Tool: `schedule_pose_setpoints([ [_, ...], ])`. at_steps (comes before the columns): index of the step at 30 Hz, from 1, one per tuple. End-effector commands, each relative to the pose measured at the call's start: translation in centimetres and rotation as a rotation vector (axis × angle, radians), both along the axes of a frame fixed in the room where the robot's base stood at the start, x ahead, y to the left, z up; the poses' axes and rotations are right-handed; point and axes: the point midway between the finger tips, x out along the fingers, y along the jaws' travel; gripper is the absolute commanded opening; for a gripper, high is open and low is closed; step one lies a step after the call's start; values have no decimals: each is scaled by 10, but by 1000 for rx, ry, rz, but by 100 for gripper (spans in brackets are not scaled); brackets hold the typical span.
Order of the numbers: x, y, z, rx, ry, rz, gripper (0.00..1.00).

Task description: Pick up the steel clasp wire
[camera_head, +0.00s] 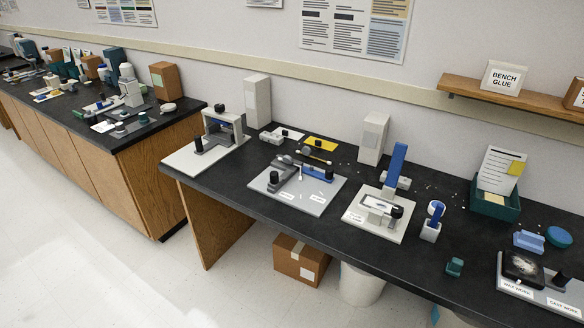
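I cannot pick out a steel clasp wire for certain at this size. A light grey plate (271,189) in the middle of the black bench (245,193) carries a grey fixture (284,174) with a black knob and a blue bar (318,172). Small pale pieces and two labels lie on that plate; the pieces are too small to name. My gripper is not in this view, so whether it holds anything is hidden.
A white plate (354,217) with an upright blue handle (396,166) stands right of centre. A grey press (223,130) stands left. A teal box (485,206) and a dark work block (523,267) are at right. The bench's front strip is mostly clear.

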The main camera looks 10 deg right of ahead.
Motion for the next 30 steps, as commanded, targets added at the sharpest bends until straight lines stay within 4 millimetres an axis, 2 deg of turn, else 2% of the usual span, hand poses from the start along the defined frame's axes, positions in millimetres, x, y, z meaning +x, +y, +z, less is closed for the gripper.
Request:
schedule_pose_setpoints([
  [10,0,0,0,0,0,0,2],
  [27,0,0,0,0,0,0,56],
  [30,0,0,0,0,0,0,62],
])
